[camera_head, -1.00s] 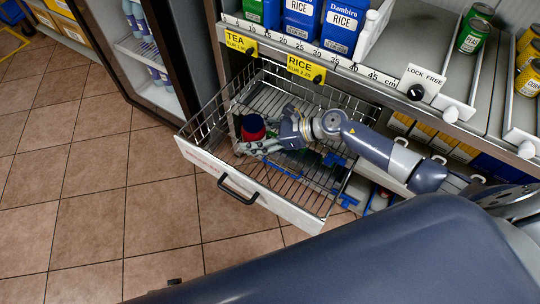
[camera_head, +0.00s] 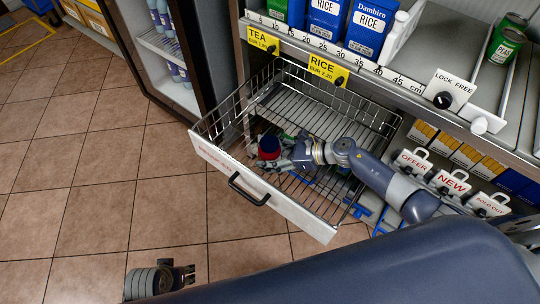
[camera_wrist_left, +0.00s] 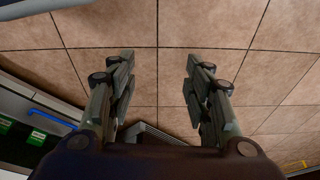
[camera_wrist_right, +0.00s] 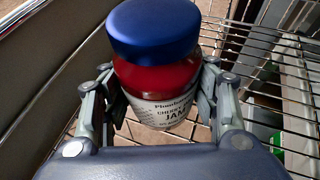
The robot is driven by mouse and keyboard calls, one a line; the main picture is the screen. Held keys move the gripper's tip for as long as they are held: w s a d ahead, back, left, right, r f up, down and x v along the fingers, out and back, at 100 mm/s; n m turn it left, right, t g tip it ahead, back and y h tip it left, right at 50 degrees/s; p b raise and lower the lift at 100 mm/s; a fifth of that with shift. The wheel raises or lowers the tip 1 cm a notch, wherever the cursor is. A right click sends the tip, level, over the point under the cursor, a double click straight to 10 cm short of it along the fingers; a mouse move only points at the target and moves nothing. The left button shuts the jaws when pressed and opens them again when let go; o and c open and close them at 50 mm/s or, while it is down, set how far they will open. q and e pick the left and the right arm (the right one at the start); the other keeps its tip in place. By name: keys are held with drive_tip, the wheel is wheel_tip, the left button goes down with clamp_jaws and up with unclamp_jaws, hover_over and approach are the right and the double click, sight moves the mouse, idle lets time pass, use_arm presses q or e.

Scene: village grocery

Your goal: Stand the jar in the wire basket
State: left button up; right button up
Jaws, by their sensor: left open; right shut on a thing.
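The jar (camera_head: 269,146) has a blue lid and red contents. In the right wrist view the jar (camera_wrist_right: 160,75) is upright with its label facing the camera. My right gripper (camera_head: 278,156) is shut on it, one finger on each side. The jar is within the walls of the wire basket (camera_head: 372,108), near its white front panel. I cannot tell whether the jar's base touches the wire floor; the base is hidden. My left gripper (camera_head: 187,275) is open and empty, above the floor tiles at lower left; its spread fingers show in the left wrist view (camera_wrist_left: 159,68).
The basket's front panel has a black handle (camera_head: 248,190). A shelf with rice boxes (camera_head: 366,27) and yellow price tags (camera_head: 328,70) overhangs its back. A fridge with bottles (camera_head: 165,18) stands at left. White sign tags (camera_head: 453,183) hang at right. The tiled floor in front is clear.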

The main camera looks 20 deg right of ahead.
use_arm(q)
drive_tip(key=shift+r, duration=0.1)
use_arm(e)
drive_tip(key=shift+r, duration=0.1)
drive_tip(key=o, duration=1.3)
use_arm(q)
drive_tip(key=shift+r, duration=0.45)
use_arm(e)
drive_tip(key=shift+o, duration=1.1)
use_arm(q)
drive_tip(key=shift+w, duration=0.1)
use_arm(e)
drive_tip(key=shift+v, duration=1.05)
use_arm(q)
drive_tip(key=f, duration=0.2)
drive_tip(key=s+f, duration=0.1)
drive_tip(key=shift+f+p, duration=0.4)
use_arm(e)
drive_tip(key=v, duration=1)
use_arm(q)
drive_tip(key=shift+w, duration=0.15)
